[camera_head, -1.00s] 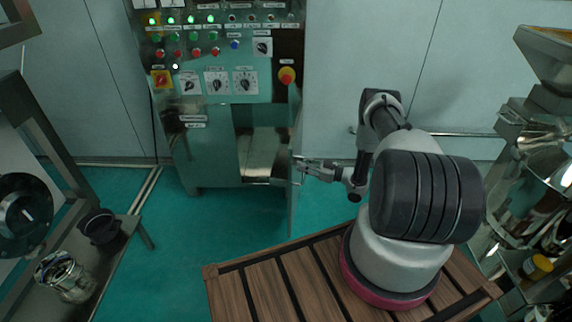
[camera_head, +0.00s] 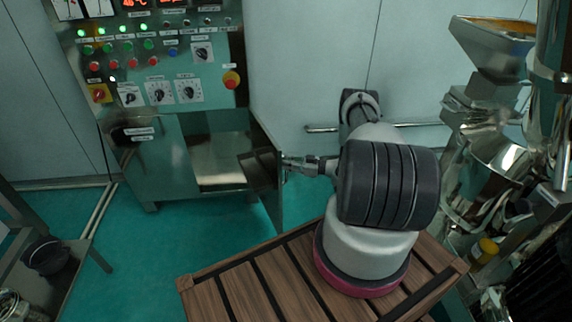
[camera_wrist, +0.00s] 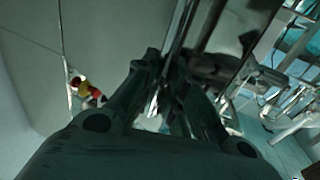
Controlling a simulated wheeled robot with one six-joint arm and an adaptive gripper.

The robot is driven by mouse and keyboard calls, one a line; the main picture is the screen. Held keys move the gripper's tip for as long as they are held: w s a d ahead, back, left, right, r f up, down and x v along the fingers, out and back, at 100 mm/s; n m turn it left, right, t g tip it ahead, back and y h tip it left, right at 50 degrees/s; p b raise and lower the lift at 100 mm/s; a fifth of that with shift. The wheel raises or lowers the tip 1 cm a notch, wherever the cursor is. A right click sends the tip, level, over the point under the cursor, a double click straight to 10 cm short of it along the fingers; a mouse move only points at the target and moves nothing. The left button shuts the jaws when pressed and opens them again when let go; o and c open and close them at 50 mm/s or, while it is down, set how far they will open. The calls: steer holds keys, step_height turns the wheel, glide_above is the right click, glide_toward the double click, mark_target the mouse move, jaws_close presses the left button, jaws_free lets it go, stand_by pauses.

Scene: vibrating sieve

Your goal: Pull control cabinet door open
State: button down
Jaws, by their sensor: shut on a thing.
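The control cabinet (camera_head: 190,125) stands at the back left in the head view, with lit green lamps, dials and a red stop button on its panel. Its door (camera_head: 266,170) is hinged at the cabinet's right side and stands partly open, showing the opening (camera_head: 215,160) behind it. My gripper (camera_head: 287,165) is at the door's free edge, shut on its handle; the handle itself is mostly hidden by the fingers. In the wrist view my gripper (camera_wrist: 165,100) has its fingers around a shiny upright metal part, close to the reflective door.
A dark metal stand (camera_head: 45,262) with a black pot is at the lower left. Steel machinery (camera_head: 490,150) stands at the right. A rail (camera_head: 350,127) runs along the wall behind my arm. The green floor (camera_head: 150,235) before the cabinet is clear.

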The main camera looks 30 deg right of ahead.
steer(key=c, duration=1.5)
jaws_free()
steer(key=shift+o, duration=0.2)
steer(key=v, duration=1.2)
